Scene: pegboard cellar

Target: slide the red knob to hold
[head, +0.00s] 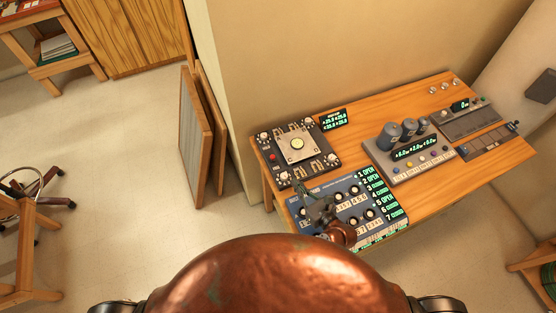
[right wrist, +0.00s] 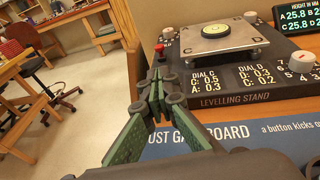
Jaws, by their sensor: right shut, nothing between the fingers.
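A small red knob (head: 272,157) sits at the left side of the dark levelling stand (head: 325,171). In the right wrist view a red knob (right wrist: 159,48) shows just beyond my fingertips, at the left edge of the stand (right wrist: 262,100). No "hold" label can be read. My right gripper (head: 300,188) is shut and empty, over the front left of the table near the stand's front edge. In the right wrist view its green fingertips (right wrist: 160,82) are together; whether they touch the knob cannot be told. My left gripper is not in view.
A blue gauge board (head: 380,209) with dials lies in front of the stand, partly under my right arm. A height display (head: 333,119) stands behind the stand. A grey unit with cylinders (head: 410,165) and a dark slotted device (head: 470,122) sit right. Bare wood (head: 365,120) shows between them.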

